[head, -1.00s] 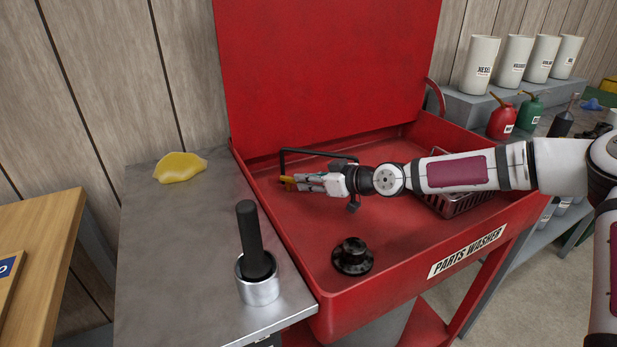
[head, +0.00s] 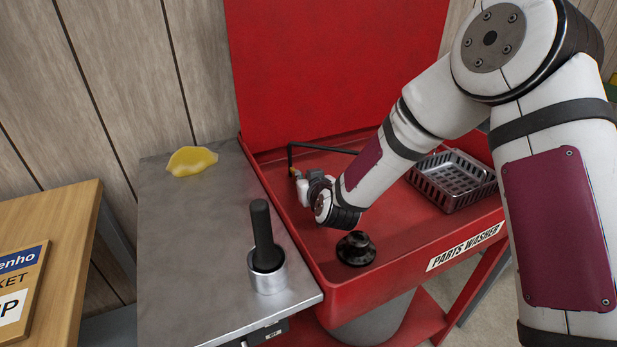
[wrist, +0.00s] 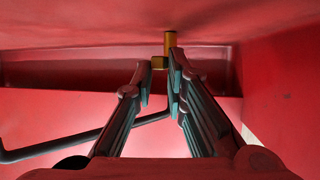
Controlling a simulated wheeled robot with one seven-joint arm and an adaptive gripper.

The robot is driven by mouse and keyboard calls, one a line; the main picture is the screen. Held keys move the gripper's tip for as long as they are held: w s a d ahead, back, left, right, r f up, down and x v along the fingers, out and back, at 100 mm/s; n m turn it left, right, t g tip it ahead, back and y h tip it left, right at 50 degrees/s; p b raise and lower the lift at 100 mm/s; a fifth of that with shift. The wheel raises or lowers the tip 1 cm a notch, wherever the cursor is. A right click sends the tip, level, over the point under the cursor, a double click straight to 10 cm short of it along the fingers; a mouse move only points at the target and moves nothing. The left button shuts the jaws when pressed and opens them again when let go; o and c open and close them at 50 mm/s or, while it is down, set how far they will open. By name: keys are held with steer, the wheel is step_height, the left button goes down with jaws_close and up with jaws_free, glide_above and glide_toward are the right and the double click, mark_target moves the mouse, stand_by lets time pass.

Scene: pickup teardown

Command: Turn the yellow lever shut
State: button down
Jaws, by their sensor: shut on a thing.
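The yellow lever (head: 293,173) is a small part by the left wall of the red parts washer, at the end of a black bent pipe (head: 318,149). In the wrist view the lever (wrist: 171,42) looks like a short brass-yellow stub with a block between my fingertips. My gripper (wrist: 160,72) is shut on the lever, with one finger on each side of it. In the head view my gripper (head: 300,178) is small and partly hidden by my own wrist, so the lever's exact angle is hard to tell.
The red washer basin (head: 400,222) holds a black round part (head: 355,249) and a metal basket (head: 452,180). The raised red lid (head: 330,70) stands behind.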

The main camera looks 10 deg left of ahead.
steer(key=shift+a+r+m+h, duration=0.1)
steer(key=shift+r+m+h, duration=0.05)
steer(key=shift+m+h, duration=0.5)
steer(key=shift+t, duration=0.3)
steer(key=c, duration=1.7)
jaws_free()
steer(key=shift+w, duration=0.1)
steer(key=shift+o, duration=0.2)
steer(key=shift+a, duration=0.1)
steer(key=shift+s, duration=0.25)
steer(key=v, duration=1.1)
steer(key=shift+s+r, duration=0.2)
steer(key=shift+s, duration=0.1)
